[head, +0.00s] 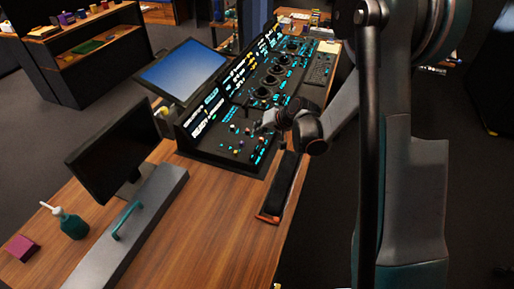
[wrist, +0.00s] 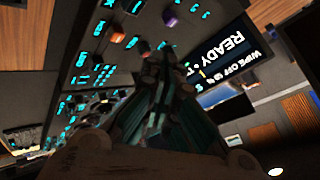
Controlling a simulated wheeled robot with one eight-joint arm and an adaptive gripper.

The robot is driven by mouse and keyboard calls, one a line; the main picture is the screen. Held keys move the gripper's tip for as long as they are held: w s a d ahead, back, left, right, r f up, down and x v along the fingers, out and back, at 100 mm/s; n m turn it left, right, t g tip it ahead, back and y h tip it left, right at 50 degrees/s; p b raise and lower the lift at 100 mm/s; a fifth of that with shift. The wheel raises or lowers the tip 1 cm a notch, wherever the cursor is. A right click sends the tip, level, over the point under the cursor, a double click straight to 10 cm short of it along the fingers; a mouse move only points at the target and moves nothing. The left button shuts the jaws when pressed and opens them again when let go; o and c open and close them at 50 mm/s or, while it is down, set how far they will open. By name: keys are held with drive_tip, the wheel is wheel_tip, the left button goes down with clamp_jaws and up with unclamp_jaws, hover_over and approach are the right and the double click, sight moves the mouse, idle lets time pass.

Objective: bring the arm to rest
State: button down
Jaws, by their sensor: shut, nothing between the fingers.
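My gripper (head: 262,127) is over the lower part of the trackball panel (head: 222,158) in the head view. It points down and left toward the knobs and lit keys, and I cannot tell whether it touches them. In the wrist view my gripper (wrist: 158,65) has its fingers together with nothing between them. Behind it in that view are the panel's colored knobs, cyan keys and a display strip (wrist: 235,55) reading "READY". My arm comes in from the right in the head view and hides part of the panel's right edge.
A black padded wrist rest (head: 283,190) lies in front of the panel on the wooden desk (head: 215,225). A blue-screened monitor (head: 183,72) and a dark monitor (head: 110,150) stand to the left. A grey bar (head: 125,230), a green bottle (head: 72,225) and a magenta block (head: 22,248) are nearer.

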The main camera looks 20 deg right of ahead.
idle(0.3)
drive_tip(key=s+a+r+n+h, duration=0.1)
drive_tip(key=s+a+r+h, duration=0.1)
drive_tip(key=s+r, duration=1.3)
drive_tip(key=s+d+r+n+h, duration=0.1)
drive_tip(key=s+r, duration=0.3)
drive_tip(key=s, duration=1.5)
drive_tip(key=shift+r+n+g+h, duration=0.2)
drive_tip(key=shift+n+g+h, duration=0.25)
drive_tip(key=shift+h, duration=0.35)
